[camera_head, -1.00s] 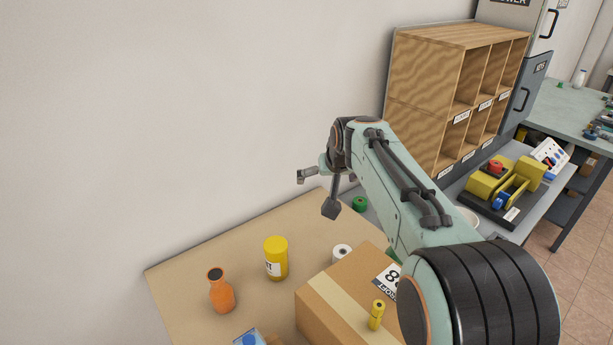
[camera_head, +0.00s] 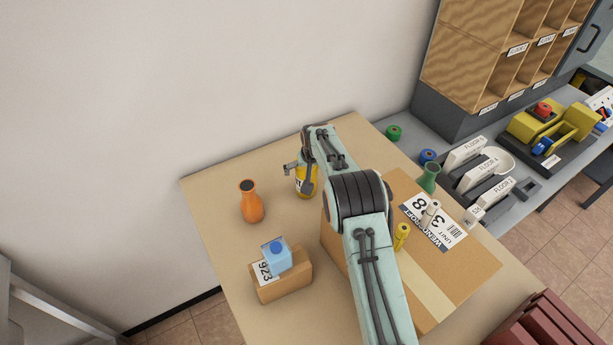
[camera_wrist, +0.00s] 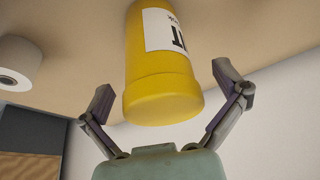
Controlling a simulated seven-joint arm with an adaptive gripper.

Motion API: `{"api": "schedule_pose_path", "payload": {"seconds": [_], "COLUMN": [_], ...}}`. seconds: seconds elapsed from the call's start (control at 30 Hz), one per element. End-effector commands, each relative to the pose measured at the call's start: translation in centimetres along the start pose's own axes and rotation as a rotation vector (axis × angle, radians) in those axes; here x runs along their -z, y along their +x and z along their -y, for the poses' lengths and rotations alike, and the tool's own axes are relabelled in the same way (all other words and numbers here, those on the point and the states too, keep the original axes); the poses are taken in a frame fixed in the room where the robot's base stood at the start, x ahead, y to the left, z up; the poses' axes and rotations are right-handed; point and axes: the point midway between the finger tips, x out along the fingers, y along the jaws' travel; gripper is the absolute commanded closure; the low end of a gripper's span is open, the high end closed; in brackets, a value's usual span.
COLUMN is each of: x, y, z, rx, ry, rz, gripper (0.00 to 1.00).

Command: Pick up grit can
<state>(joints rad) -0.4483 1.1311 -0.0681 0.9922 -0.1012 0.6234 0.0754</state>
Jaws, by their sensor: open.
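The grit can is a yellow can (camera_head: 302,190) with a white label. It stands on the table in the head view, partly hidden behind my gripper (camera_head: 299,176). In the wrist view the yellow can (camera_wrist: 162,65) comes down from the top, its capped end nearest me and part of its label showing. My gripper (camera_wrist: 163,78) is open, with one finger on each side of the can's capped end. Gaps show between the can and both fingers, and I see no contact.
An orange vase (camera_head: 251,204) stands left of the can. A small box (camera_head: 283,283) bears a blue-topped item at the front. A large cardboard box (camera_head: 455,268) is close on the right. A white roll (camera_wrist: 20,62) shows in the wrist view. A wall rises behind the table.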

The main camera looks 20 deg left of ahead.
Motion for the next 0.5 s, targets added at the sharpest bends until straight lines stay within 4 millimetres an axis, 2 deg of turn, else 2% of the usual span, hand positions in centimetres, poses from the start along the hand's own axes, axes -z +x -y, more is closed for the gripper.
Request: {"api": "schedule_pose_path", "payload": {"seconds": [0.17, 0.2, 0.27, 0.4, 0.43, 0.5], "x": [0.03, 0.03, 0.03, 0.02, 0.01, -0.01], "y": [0.01, 0.00, 0.00, -0.01, 0.00, 0.02], "z": [-0.03, -0.02, -0.03, -0.02, -0.02, -0.02], "rx": [0.000, 0.000, 0.000, 0.000, 0.000, 0.000], "ry": [0.000, 0.000, 0.000, 0.000, 0.000, 0.000], "rz": [-0.001, -0.001, 0.000, 0.000, 0.000, 0.001], "gripper": [0.03, 0.06, 0.25, 0.69, 0.75, 0.75]}}
